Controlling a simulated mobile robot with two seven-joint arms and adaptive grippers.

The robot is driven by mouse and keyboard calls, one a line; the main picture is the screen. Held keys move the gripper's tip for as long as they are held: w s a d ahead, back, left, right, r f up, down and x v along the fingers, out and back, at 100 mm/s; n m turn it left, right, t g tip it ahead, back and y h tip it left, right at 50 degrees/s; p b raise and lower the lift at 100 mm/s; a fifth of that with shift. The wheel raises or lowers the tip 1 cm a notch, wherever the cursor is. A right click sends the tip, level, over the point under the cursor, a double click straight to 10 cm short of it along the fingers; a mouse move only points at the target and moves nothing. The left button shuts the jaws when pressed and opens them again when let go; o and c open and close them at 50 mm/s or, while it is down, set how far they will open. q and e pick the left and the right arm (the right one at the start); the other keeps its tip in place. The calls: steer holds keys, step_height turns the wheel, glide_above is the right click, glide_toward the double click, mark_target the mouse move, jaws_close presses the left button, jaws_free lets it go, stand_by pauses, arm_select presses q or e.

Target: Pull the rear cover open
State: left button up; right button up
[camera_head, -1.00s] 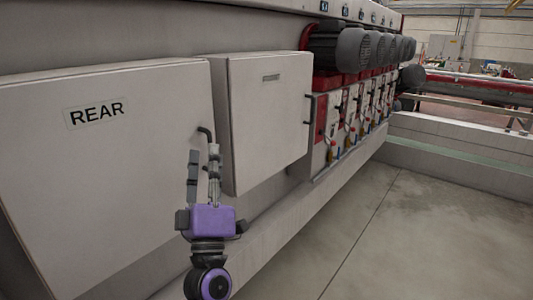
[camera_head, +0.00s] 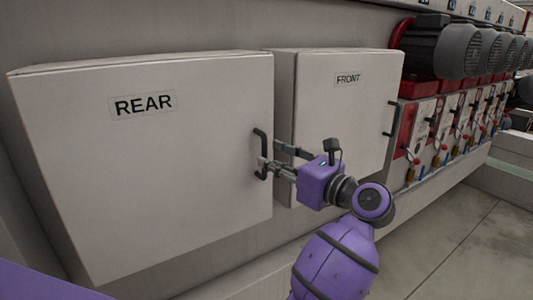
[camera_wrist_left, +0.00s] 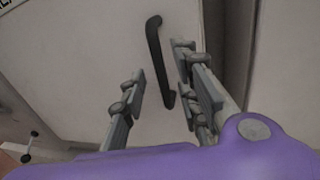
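The rear cover (camera_head: 150,185) is a pale box-like panel labelled REAR, on the left of the head view. It appears closed. Its dark bar handle (camera_head: 260,150) is upright near its right edge and also shows in the left wrist view (camera_wrist_left: 157,60). My left gripper (camera_head: 270,160) reaches the handle from the right, with its fingers at the handle's middle and lower part. In the left wrist view its fingers (camera_wrist_left: 160,85) are apart, with the handle's lower part between them and a visible gap on the left side. My right gripper is not in view.
The similar front cover (camera_head: 345,115) stands just right of the rear cover, behind my left gripper, with its own handle (camera_head: 390,118). Dark motors (camera_head: 440,45) and red-and-white units continue to the right. Open concrete floor (camera_head: 440,255) lies at the lower right.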

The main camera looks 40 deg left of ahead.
mark_target(266, 157)
arm_select(q)
steer(key=a, duration=0.3)
steer(key=shift+w+a+r+p, duration=0.1)
steer(key=shift+w+a+p, duration=0.2)
steer(key=shift+w+a, duration=0.05)
steer(key=shift+w, duration=0.1)
jaws_close()
